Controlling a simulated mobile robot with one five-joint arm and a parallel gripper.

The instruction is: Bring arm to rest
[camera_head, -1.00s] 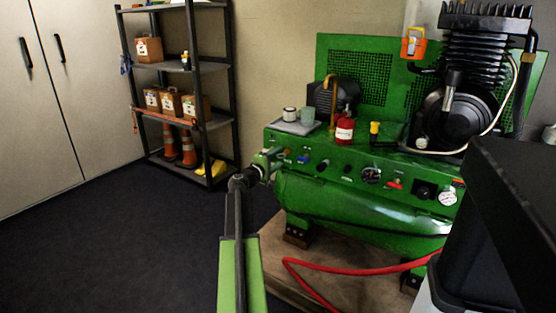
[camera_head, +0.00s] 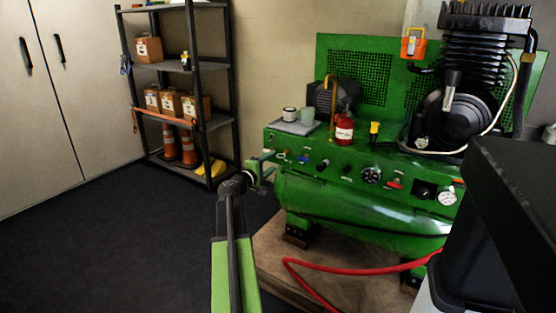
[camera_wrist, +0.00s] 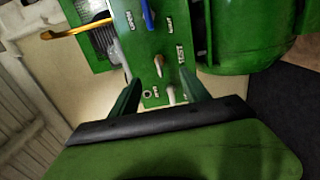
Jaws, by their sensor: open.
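My arm reaches forward from the bottom of the head view, and my gripper (camera_head: 262,168) is at the left end of the green compressor (camera_head: 350,205). In the wrist view the two green fingers (camera_wrist: 160,90) stand apart with nothing held between them. The compressor's green control panel (camera_wrist: 150,48) shows beyond them, with a blue lever and small pale toggles. A label that seems to read TEST is beside one toggle. Whether a fingertip touches the panel cannot be told.
A red hose (camera_head: 350,268) runs over the brown base board (camera_head: 335,285). A grey shelf rack (camera_head: 200,125) with boxes and orange cones stands at the back left. A red canister (camera_head: 344,132) and cups stand on the compressor. Dark floor (camera_head: 90,245) is clear at left.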

